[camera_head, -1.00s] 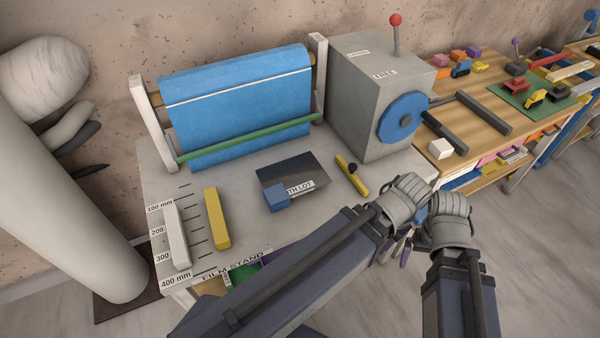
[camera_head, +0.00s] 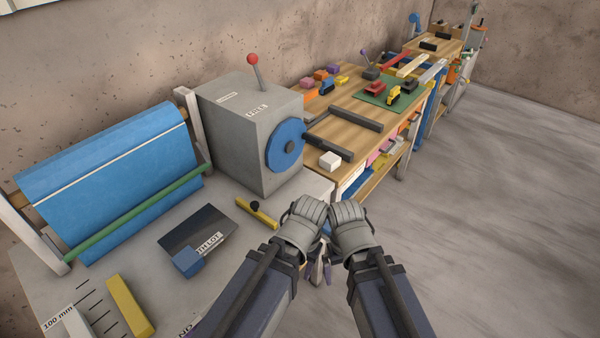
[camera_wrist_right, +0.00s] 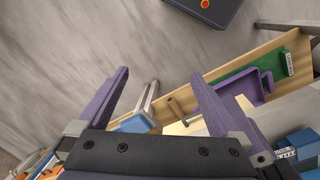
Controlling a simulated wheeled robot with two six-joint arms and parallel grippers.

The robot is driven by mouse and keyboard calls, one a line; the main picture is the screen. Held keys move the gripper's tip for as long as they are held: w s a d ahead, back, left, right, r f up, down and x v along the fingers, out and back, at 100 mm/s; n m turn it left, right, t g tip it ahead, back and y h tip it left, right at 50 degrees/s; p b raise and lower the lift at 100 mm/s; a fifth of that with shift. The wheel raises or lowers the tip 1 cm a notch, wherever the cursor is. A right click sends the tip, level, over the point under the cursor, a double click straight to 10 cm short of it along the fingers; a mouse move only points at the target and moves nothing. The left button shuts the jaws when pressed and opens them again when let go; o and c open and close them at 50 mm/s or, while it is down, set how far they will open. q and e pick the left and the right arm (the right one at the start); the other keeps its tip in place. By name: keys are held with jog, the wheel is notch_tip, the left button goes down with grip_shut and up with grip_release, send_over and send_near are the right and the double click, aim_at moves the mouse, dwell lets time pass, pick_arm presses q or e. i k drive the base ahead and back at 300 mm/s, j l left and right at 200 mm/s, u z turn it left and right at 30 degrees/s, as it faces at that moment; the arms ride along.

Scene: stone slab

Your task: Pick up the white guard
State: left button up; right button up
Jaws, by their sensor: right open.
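A small white block (camera_head: 330,161) sits on the near edge of the wooden bench. A white bar (camera_head: 75,322) lies beside the scale marks at lower left, cut off by the frame edge. I cannot tell which of them, if either, is the white guard. My right gripper (camera_wrist_right: 160,76) is open, with two purple fingers wide apart and nothing between them. In the head view, both of my wrists are side by side at the grey table's front right corner, below the white block and apart from it. My left gripper's jaws are mostly hidden there.
The grey table carries a blue roll (camera_head: 110,175), a grey box (camera_head: 245,135) with a blue disc, a dark plate (camera_head: 198,228) and yellow bars. The wooden bench (camera_head: 345,130) holds black rails and coloured blocks. Open floor (camera_head: 490,210) lies to the right.

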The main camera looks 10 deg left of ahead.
aim_at(329, 161)
jog(key=i+l+u, duration=0.15)
jog(key=u, duration=0.8)
jog(key=i+l+u, duration=0.2)
jog(key=l+u, duration=0.25)
jog(key=l, duration=0.35)
jog(key=l+u, duration=0.4)
jog(key=l, duration=1.95)
jog(key=i+u, duration=0.05)
jog(key=i, duration=0.05)
